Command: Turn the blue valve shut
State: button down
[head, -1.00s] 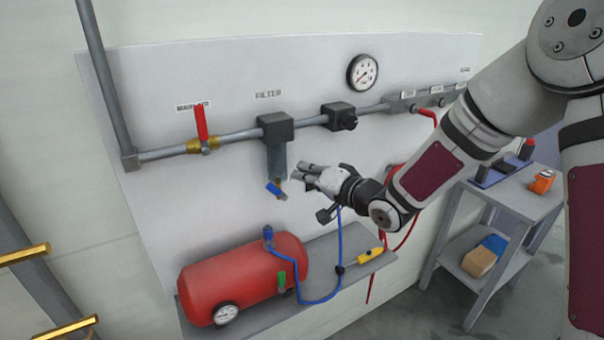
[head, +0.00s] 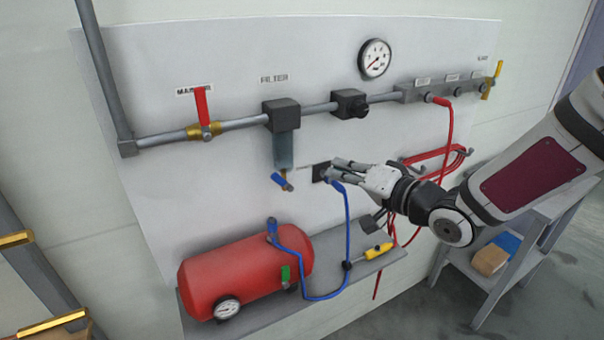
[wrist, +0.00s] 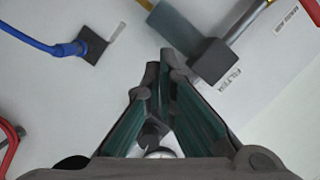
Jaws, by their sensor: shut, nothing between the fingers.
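The blue valve (head: 283,182) is a small blue handle under the brass end of the filter bowl (head: 283,150). Its handle slants down to the right. My gripper (head: 333,171) is to the right of the valve, apart from it, with a gap of bare panel between them. The fingers are shut and empty. The blue handle does not show in the wrist view.
A dark square plate (wrist: 92,46) with a blue hose (wrist: 30,42) is near my fingers. The red-handled valve (head: 202,108), regulator (head: 350,103) and gauge (head: 375,58) are higher up. A red tank (head: 245,272) and shelf (head: 345,285) lie below. Red hose (head: 446,140) hangs to the right.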

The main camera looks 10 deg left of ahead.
aim_at(288, 168)
jog(key=shift+w, duration=0.1)
jog(key=w+a+f, duration=0.1)
jog(key=a, duration=0.2)
jog(key=w+a+f, duration=0.1)
jog(key=w+a, duration=0.1)
jog(key=a, duration=0.1)
jog(key=w+a+f+b, duration=0.1)
jog(key=w+a, duration=0.1)
jog(key=a, duration=0.1)
jog(key=shift+w+f, duration=0.1)
jog(key=shift+w, duration=0.05)
jog(key=shift+s+a+f, duration=0.2)
jog(key=shift+a+f, duration=0.15)
jog(key=shift+f, duration=0.05)
jog(key=shift+w, duration=0.1)
